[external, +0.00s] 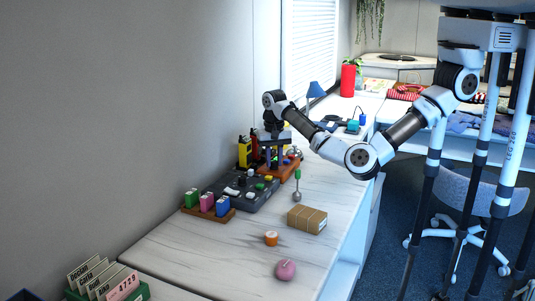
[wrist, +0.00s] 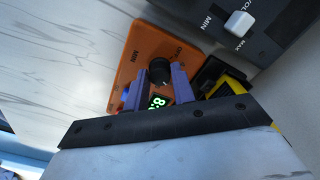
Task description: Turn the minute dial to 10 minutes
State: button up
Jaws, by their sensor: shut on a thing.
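The orange timer panel (wrist: 128,48) lies on the counter in the wrist view, with a black round dial (wrist: 159,70) on it. The panel also shows at the back of the counter in the external view (external: 288,170). A "MIN" label is printed left of the dial. A small display (wrist: 157,102) shows green digits, partly hidden; an 8 can be read. My gripper (wrist: 153,82) points down over the panel, its two purple fingers on either side of the dial and shut on it. The external view shows my gripper (external: 276,152) above the panel, its fingertips hard to see.
A dark control panel (external: 245,192) with sliders sits beside the timer. Yellow and red items (external: 245,152) stand close behind my gripper.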

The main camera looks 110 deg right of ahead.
aim_at(274, 162)
jog(key=m, duration=0.4)
jog(key=shift+m, duration=0.3)
jog(key=shift+m+b, duration=0.35)
jog(key=shift+m, duration=1.55)
jog(key=o, duration=1)
notch_tip(274, 162, up, 14)
jog(key=shift+f, duration=0.1)
